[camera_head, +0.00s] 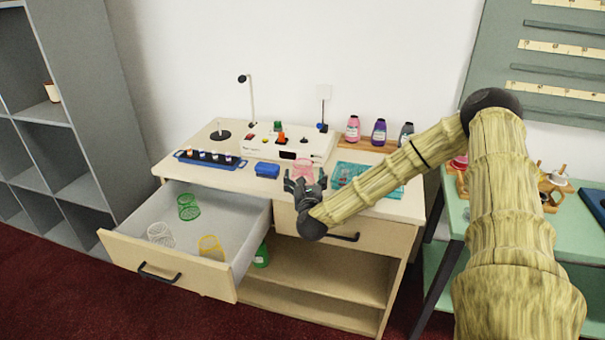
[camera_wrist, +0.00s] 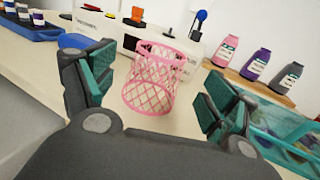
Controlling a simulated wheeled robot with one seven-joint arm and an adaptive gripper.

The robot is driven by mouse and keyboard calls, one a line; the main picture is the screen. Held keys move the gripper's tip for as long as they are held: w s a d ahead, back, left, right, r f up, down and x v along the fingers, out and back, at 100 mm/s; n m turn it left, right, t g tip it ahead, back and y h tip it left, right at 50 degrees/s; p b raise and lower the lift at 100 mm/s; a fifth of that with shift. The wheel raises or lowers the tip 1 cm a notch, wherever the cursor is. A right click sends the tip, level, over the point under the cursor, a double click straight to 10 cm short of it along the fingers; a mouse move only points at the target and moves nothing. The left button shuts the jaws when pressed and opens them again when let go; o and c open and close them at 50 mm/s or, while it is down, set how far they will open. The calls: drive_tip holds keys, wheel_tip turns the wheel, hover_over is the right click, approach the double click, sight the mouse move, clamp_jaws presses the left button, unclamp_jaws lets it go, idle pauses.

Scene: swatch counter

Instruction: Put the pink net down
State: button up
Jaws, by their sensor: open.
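The pink net (camera_head: 303,171) is a small mesh basket near the front edge of the counter top. In the wrist view the pink net (camera_wrist: 152,82) stands upright, slightly tilted in the picture, beyond and between my fingers. My gripper (camera_head: 305,186) is at the counter's front edge, just in front of the net. In the wrist view my gripper (camera_wrist: 150,95) has its green-padded fingers wide apart, with a visible gap on each side of the net. The net appears to rest on the counter, though its contact is partly hard to judge.
An open drawer (camera_head: 120,240) holds green, white and yellow nets. A blue box (camera_head: 267,170) stands left of my gripper, and a teal tray (camera_head: 398,193) lies right. A white machine (camera_head: 310,143) and several bottles (camera_head: 353,128) stand behind. A side table (camera_head: 570,240) is at right.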

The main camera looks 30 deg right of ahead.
drive_tip(key=b+v, duration=0.1)
drive_tip(key=v, duration=0.5)
drive_tip(key=s+a+f+n+g+y, duration=0.1)
drive_tip(key=s+a+f+n+y, duration=0.2)
drive_tip(key=a+f+n+y, duration=0.6)
drive_tip(key=s+a+f+n+g, duration=0.5)
drive_tip(key=s+a+f+n, duration=0.7)
drive_tip(key=a+f+n, duration=0.25)
drive_tip(key=s+f+n+g, duration=0.3)
drive_tip(key=s+n, duration=0.3)
drive_tip(key=s, duration=0.3)
drive_tip(key=s+f+n+g, duration=0.3)
drive_tip(key=s+n, duration=0.2)
drive_tip(key=s, duration=0.4)
drive_tip(key=s+f+n+g, duration=0.3)
drive_tip(key=s+n, duration=0.3)
drive_tip(key=s, duration=0.3)
drive_tip(key=shift+s+f+n+g+h, duration=0.3)
drive_tip(key=shift+f+n+g, duration=0.1)
drive_tip(key=shift+f, duration=0.15)
drive_tip(key=shift+w, duration=0.1)
